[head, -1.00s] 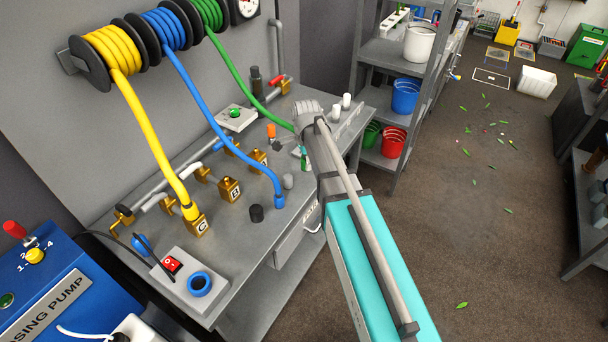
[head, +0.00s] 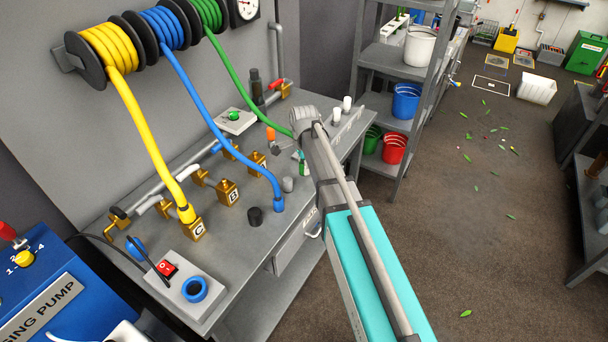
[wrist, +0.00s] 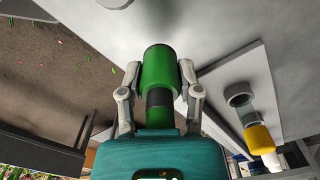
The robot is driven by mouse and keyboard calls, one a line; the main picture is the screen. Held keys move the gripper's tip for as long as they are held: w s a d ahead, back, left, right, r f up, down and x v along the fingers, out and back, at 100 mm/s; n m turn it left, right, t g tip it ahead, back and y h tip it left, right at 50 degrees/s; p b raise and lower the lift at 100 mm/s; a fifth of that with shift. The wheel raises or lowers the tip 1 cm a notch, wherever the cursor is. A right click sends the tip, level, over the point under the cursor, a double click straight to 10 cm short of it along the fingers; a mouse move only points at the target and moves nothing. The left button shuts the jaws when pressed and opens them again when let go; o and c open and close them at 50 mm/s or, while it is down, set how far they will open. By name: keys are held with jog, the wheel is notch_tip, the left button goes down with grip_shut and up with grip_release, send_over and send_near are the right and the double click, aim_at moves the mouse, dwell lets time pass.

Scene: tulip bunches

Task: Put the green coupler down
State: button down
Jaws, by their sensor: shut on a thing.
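The green coupler (wrist: 158,72), a green cylinder with a dark band, is between the two fingers of my gripper (wrist: 158,85) in the wrist view. My gripper is shut on it. The coupler's far end is over the grey bench top; I cannot tell whether it touches. In the head view, my wrist hides most of the gripper above the right end of the bench (head: 240,265). The green hose (head: 235,85) hangs from its reel and runs down to behind my wrist.
The blue hose (head: 205,110) and yellow hose (head: 132,115) end at the bench. Brass fittings, including B (head: 228,193) and C (head: 193,230), stand there. A dark cap (head: 254,216) and white pegs stand near the front and right. A shelf rack (head: 390,60) with buckets stands beyond.

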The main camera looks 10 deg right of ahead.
jog(key=shift+f+b, duration=1.05)
jog(key=shift+f, duration=0.3)
jog(key=shift+f, duration=0.1)
jog(key=shift+c, duration=1.4)
grip_release()
notch_tip(320, 180, up, 12)
jog(key=p, duration=1.2)
jog(key=shift+s, duration=0.1)
jog(key=s+d+n, duration=0.4)
jog(key=s+n, duration=0.3)
jog(key=s, duration=0.3)
jog(key=s+d+n, duration=0.3)
jog(key=s+n, duration=0.4)
jog(key=s, duration=0.3)
jog(key=shift+s+d+n, duration=0.35)
jog(key=shift+n, duration=0.05)
